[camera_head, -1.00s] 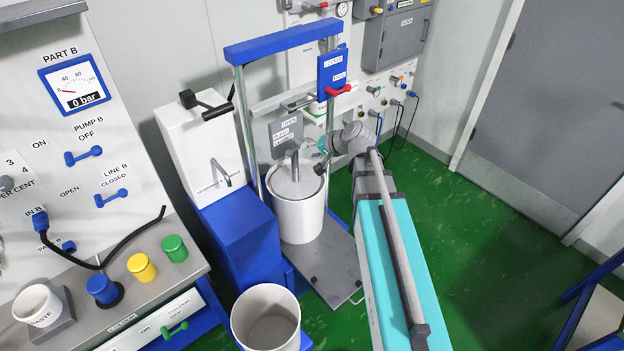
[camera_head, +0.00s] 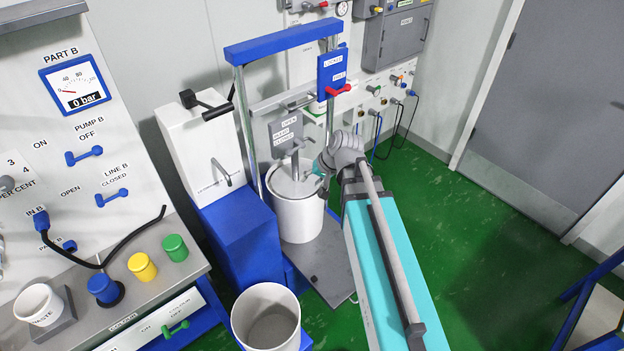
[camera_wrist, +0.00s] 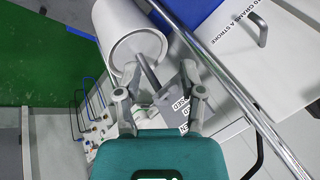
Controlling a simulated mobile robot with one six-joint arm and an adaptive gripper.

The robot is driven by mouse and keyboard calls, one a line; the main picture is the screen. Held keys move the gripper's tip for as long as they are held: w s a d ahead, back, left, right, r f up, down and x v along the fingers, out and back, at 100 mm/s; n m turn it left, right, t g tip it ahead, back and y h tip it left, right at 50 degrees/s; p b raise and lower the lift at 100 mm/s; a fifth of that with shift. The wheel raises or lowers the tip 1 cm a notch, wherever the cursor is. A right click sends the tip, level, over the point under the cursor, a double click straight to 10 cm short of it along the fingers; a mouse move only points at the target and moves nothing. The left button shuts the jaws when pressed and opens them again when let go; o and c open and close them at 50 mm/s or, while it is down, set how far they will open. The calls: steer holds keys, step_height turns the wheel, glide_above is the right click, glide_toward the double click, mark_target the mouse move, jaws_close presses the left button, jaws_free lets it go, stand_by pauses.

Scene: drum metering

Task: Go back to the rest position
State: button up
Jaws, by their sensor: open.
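My gripper (camera_wrist: 160,108) is open in the wrist view, with a finger on each side of a grey rod that rises from the lid of the white drum (camera_wrist: 108,28). The frames do not show a finger touching the rod. In the head view my gripper (camera_head: 318,176) is small and partly hidden by my wrist, just right of the rod above the drum (camera_head: 298,220). A grey plate with a bleed and closed label (camera_head: 285,134) stands behind the rod; it also shows in the wrist view (camera_wrist: 182,100).
The drum stands on a grey plate (camera_head: 325,275) inside a blue-topped frame (camera_head: 282,43). A white bin (camera_head: 266,318) stands in front. A bench (camera_head: 65,310) with coloured caps and a hose is at left. Green floor (camera_head: 470,260) is free at right.

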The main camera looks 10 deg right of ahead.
stand_by(0.4)
steer(key=s+d+f+n+g+h+b, duration=0.2)
steer(key=s+f+g+h+b, duration=0.1)
steer(key=s+f, duration=0.4)
steer(key=s+h+b, duration=0.1)
steer(key=s, duration=0.2)
steer(key=shift+d+n+g+h, duration=0.25)
steer(key=shift+n+g+h, duration=0.05)
steer(key=shift+g, duration=0.1)
stand_by(1.8)
